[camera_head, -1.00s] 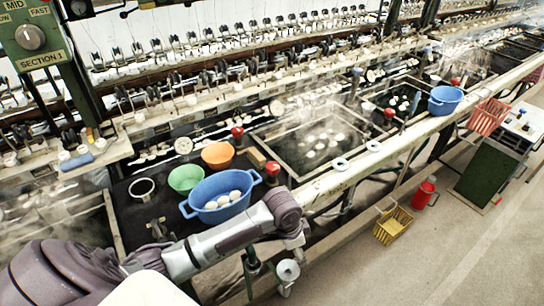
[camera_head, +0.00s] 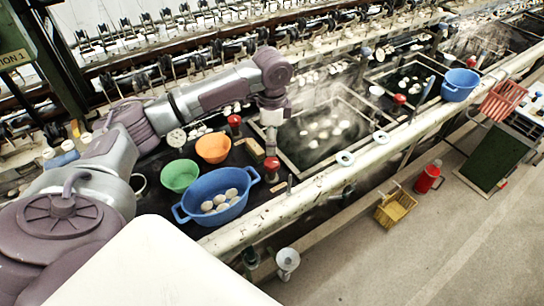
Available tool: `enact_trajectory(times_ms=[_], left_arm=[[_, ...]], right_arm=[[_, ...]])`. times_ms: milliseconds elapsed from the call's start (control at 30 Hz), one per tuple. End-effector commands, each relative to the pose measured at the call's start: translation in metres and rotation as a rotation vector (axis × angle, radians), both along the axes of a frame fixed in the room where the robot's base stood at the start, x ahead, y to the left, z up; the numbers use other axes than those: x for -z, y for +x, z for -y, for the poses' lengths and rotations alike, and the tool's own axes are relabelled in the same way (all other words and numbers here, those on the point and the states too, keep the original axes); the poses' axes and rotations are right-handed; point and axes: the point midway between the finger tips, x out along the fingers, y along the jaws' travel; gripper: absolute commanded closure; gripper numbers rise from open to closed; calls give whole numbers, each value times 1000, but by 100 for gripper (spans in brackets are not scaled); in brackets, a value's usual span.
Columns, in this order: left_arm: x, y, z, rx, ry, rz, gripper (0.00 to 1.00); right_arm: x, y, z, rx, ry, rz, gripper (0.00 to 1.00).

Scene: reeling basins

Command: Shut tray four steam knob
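I cannot read which tray each belongs to. My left arm comes in from the left, and its gripper (camera_head: 271,142) points down just above the near red knob. Its fingers are small and dark; I cannot tell whether they touch the knob or are open. My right gripper is not in view.
A blue tub (camera_head: 217,213) with pale cocoons, a green bowl (camera_head: 179,176) and an orange bowl (camera_head: 213,148) stand left of the near knob. A steaming basin (camera_head: 365,118) lies right of it. A yellow basket (camera_head: 394,206) and red jug (camera_head: 428,179) stand on the floor.

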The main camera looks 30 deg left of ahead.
Motion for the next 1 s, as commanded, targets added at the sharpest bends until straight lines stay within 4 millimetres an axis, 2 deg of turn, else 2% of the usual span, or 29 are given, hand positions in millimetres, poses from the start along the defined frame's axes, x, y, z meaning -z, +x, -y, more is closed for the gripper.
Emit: enact_trajectory(times_ms=[33, 100, 200, 267, 433, 567, 867, 1000], left_arm=[[12, -2, -1, -1, 1, -6, 29], [27, -1, 0, -1, 0, -5, 29], [47, -1, -1, -2, 0, -4, 29], [58, -1, -1, -2, 1, -4, 29], [81, 0, 0, -1, 0, -1, 29], [89, 0, -1, 0, 1, -1, 29], [91, 1, -1, -1, 1, 1, 29], [90, 1, -1, 0, 1, 1, 52]], right_arm=[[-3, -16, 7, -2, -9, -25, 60], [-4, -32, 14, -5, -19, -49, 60], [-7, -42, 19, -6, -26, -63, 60], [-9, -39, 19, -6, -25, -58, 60], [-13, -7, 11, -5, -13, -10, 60], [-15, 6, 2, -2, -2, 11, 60], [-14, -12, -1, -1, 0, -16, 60], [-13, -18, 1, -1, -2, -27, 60]])
